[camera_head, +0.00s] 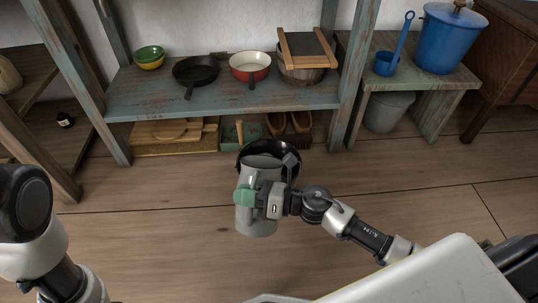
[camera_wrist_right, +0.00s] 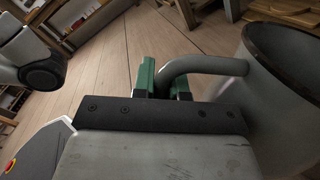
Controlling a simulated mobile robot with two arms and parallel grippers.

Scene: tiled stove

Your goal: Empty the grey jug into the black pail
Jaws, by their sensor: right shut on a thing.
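The grey jug (camera_head: 257,222) is in front of the black pail (camera_head: 292,174) in the head view and hides most of it. The jug looks near upright, its rim toward the pail; its contents cannot be made out. My right gripper (camera_head: 252,196) is shut on the jug's handle (camera_wrist_right: 205,65), with green fingertips (camera_wrist_right: 162,82) at the handle in the right wrist view. The jug's body (camera_wrist_right: 280,105) fills that view's right side. My left arm shows at the left, but its gripper is out of view.
Behind stands a blue-grey shelf (camera_head: 130,97) with a black pan (camera_head: 196,70), a red pan (camera_head: 250,67) and bowls (camera_head: 149,57). A side table at the right holds a blue pot (camera_head: 447,40); a grey bucket (camera_head: 388,111) sits beneath. The floor (camera_head: 150,240) left of the jug is clear.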

